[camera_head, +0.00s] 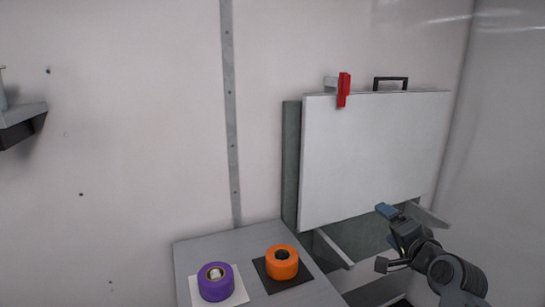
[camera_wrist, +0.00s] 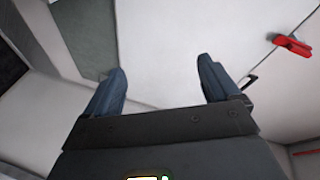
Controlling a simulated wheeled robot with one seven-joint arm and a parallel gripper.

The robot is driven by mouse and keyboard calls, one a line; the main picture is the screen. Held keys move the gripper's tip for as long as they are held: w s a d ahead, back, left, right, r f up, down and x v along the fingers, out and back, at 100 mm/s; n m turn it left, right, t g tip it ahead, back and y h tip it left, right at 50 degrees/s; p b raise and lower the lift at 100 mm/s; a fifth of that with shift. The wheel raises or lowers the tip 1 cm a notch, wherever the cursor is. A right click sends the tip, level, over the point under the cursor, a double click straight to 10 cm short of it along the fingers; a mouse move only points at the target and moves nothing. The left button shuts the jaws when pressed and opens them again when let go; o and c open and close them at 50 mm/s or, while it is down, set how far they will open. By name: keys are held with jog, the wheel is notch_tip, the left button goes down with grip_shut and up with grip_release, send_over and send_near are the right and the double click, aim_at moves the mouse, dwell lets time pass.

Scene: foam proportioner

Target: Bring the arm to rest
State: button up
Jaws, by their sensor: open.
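My gripper (camera_wrist: 160,85) shows in the wrist view with its two blue-grey fingers spread wide and nothing between them. In the head view my gripper (camera_head: 386,238) is at the lower right, in front of the lower part of a white panel (camera_head: 375,155). The panel also fills much of the wrist view (camera_wrist: 165,40) beyond the fingers. I cannot tell how far the fingers are from the panel, but no contact shows.
A red clip (camera_head: 344,90) and black handle (camera_head: 391,82) are at the panel's top. A grey table (camera_head: 208,249) at lower left holds a purple roll (camera_head: 215,285) on a white square and an orange roll (camera_head: 282,264) on a black square. A shelf (camera_head: 20,117) juts out at left.

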jog(key=s+a+f+n+h, duration=0.15)
jog(key=s+f, duration=0.35)
jog(key=s, duration=0.6)
jog(key=s+f+n+g, duration=0.15)
jog(key=s+f, duration=0.35)
jog(key=s, duration=0.5)
jog(key=s+f+n+t+h, duration=0.15)
jog(key=s+f, duration=0.35)
jog(key=s, duration=0.6)
jog(key=s+a+r+n, duration=0.1)
jog(key=s+r, duration=0.3)
jog(key=s, duration=0.4)
jog(key=s+a+r+n+y, duration=0.1)
jog(key=s+r+n, duration=0.3)
jog(key=s, duration=0.5)
jog(key=s+a+r+n+g, duration=0.1)
jog(key=s+a+r+n, duration=0.1)
jog(key=s, duration=0.6)
notch_tip(320, 180, up, 3)
jog(key=shift+s+a+f, duration=0.2)
jog(key=shift+s+a, duration=0.15)
jog(key=shift+a, duration=0.3)
